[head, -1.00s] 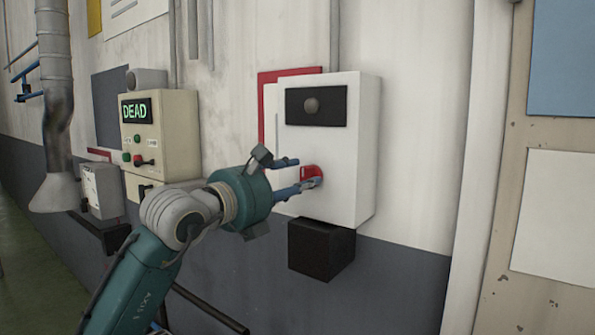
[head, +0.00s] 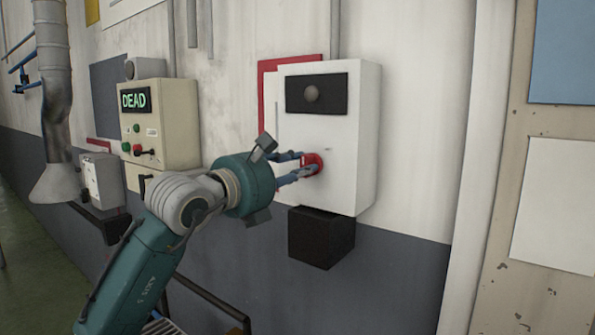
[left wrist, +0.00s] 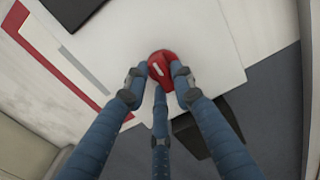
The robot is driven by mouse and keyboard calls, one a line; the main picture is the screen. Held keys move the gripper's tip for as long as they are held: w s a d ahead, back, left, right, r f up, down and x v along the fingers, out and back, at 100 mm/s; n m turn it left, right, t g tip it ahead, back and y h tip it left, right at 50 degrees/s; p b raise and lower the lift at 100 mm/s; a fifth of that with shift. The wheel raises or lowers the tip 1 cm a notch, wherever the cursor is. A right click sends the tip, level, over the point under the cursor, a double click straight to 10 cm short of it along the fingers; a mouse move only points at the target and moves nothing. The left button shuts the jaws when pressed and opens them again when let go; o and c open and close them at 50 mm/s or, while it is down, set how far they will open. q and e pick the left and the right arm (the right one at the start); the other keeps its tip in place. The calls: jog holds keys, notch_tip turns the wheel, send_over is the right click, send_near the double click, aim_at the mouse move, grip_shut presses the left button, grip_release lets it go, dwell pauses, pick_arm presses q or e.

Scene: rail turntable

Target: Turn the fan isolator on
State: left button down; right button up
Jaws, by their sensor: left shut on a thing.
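The fan isolator is a white wall box (head: 345,130) with a red rotary knob (head: 313,163) low on its front. A black panel (head: 317,93) with a round grey lamp, which looks unlit, sits above the knob. My left gripper (head: 308,164) reaches in from the left and is shut on the knob. In the left wrist view its blue fingers (left wrist: 160,82) close around the red knob (left wrist: 161,66), which carries a pale mark. The fingers partly cover the knob in the head view. My right gripper is in neither view.
A beige control box (head: 172,130) with a green "DEAD" display hangs to the left. A black box (head: 321,238) is below the isolator. A grey duct (head: 56,110) stands far left, and a pale vertical post (head: 477,150) stands to the right.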

pick_arm(q)
jog(key=m+b, duration=0.7)
jog(key=m, duration=0.1)
jog(key=shift+r, duration=0.15)
jog(key=m+b, duration=0.1)
jog(key=m, duration=0.3)
jog(key=shift+s+d+r+m+b, duration=0.1)
jog(key=shift+r+m+b, duration=0.05)
jog(key=shift+m+b, duration=0.25)
jog(key=shift+d+m+b, duration=0.1)
jog(key=shift+m+b, duration=0.35)
jog(key=shift+m, duration=1.75)
jog(key=c, duration=1.4)
grip_release()
jog(key=shift+s, duration=0.1)
jog(key=shift+c, duration=0.2)
jog(key=v, duration=1.2)
